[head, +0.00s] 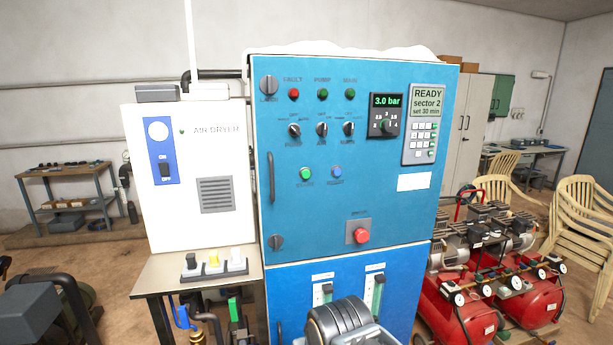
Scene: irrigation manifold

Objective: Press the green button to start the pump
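The green button (306,174) is a small round push button with a light collar, on the blue control cabinet door (290,215). A small label sits beneath it, too small to read. A blue button (335,172) is just to its right. Nothing covers the green button, and nothing touches it. My gripper cannot be made out in the head view. A grey ribbed rounded body (340,320) stands in front of the cabinet's lower part; I cannot tell what it is.
A red stop button (361,236) is lower on the door. Selector switches (322,129), a gauge display reading 3.0 bar (386,101) and a READY panel (428,102) are above. A white air dryer (190,180) stands left, red compressors (480,290) right.

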